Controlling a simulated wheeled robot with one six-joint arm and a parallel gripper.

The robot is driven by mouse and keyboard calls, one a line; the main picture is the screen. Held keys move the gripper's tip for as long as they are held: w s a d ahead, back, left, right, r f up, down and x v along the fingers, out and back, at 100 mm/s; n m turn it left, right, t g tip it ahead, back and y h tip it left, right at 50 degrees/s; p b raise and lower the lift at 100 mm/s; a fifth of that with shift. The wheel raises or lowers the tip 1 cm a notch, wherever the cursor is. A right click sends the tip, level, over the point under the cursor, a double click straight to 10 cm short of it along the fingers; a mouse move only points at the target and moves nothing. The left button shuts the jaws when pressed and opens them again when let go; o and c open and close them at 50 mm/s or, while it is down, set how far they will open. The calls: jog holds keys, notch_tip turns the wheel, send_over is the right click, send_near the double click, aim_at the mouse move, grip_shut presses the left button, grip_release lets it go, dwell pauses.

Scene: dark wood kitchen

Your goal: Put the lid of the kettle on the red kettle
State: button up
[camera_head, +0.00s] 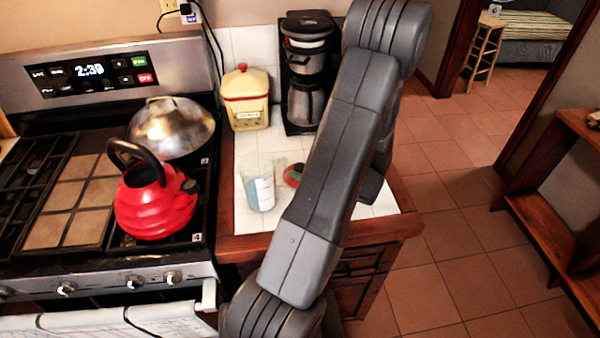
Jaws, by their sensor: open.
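The red kettle (155,208) stands upright on the right front part of the stove, its black handle arched over its open top and its dark spout pointing right. A small red round thing (291,176), seemingly the kettle lid, lies on the white tiled counter, partly hidden behind my arm. My arm crosses the middle of the view, over the counter's right part. My gripper does not show; I cannot see its fingers or where they are relative to the lid.
A clear measuring cup (260,188) stands on the counter (241,215), left of the red thing. A cream canister (247,100) and coffee maker (305,75) stand behind. A steel domed pot (172,128) is behind the kettle. Tiled floor (440,235) is open at right.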

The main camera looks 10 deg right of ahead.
aim_at(300, 165)
jog(key=shift+p+x, duration=0.95)
jog(key=shift+x, duration=1.65)
jog(key=shift+d, duration=0.15)
jog(key=c, duration=1.2)
jog(key=shift+o, duration=0.2)
